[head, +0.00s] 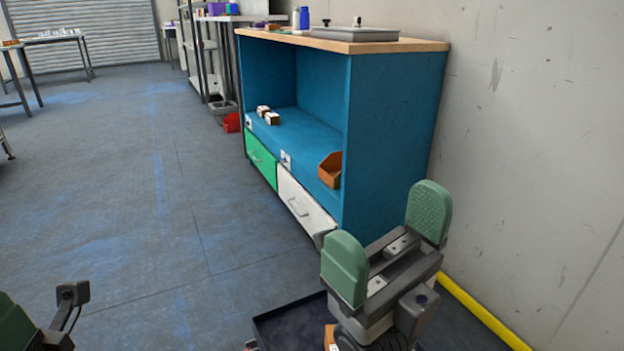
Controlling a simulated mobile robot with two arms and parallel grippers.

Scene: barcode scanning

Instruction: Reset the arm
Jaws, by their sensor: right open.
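My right gripper (388,240) is at the lower right, with its two green-padded fingers spread wide and nothing between them. It is in front of the blue cabinet's near end and apart from it. At the bottom left corner, part of my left gripper (38,318) shows, with a green pad and a dark grey piece. Most of it is cut off by the picture edge, so its opening cannot be made out.
The blue cabinet (392,140) stands against the right wall. Its shelf holds small boxes (268,116) and an orange-brown bin (330,170). A dark tray (285,322) lies low beneath my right gripper. A yellow rail (482,312) runs along the wall.

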